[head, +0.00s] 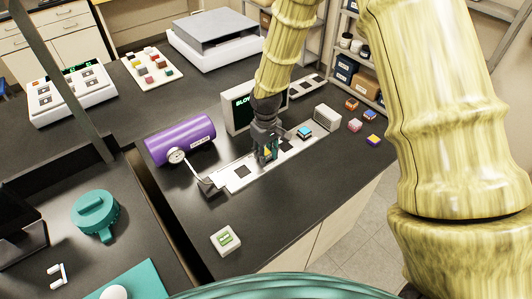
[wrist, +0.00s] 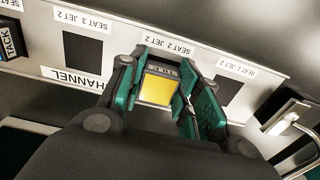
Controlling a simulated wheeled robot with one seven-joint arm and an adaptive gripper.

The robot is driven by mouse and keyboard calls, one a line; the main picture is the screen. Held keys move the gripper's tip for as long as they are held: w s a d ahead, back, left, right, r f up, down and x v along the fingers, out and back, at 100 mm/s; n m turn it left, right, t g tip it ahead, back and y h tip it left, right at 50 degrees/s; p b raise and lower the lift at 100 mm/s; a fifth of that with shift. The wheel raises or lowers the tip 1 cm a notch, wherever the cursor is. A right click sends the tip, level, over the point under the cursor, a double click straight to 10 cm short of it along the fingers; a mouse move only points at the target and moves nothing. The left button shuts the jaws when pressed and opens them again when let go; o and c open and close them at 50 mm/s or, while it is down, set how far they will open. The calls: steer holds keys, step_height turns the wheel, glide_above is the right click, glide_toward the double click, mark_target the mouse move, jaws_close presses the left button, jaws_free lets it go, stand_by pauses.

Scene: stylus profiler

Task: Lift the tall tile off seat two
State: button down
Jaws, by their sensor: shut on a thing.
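The tall tile, with a yellow top, shows in the wrist view (wrist: 157,89) between my fingers, in front of a label reading seat 2. My gripper (wrist: 158,92) is shut on it, a green-padded finger on each side. In the head view my gripper (head: 266,151) points down over the pale channel plate (head: 228,184), and a little yellow shows between the fingers. The tile hides the seat two square beneath it. I cannot tell whether its base touches the plate.
Dark square seats flank the tile: one to the left (wrist: 82,51), one to the right (wrist: 229,92). A stylus arm with a dial (head: 177,156) and a purple cylinder (head: 182,139) stand left of the plate. A blue-topped block (head: 304,132) and a screen (head: 238,112) are close behind.

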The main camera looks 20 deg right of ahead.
mark_target(266, 154)
steer(key=shift+r+p, duration=0.55)
steer(key=shift+r, duration=0.15)
stand_by(0.4)
steer(key=shift+r+p, duration=0.65)
steer(key=shift+r, duration=0.2)
steer(key=shift+r+p, duration=1.8)
steer(key=shift+r, duration=0.7)
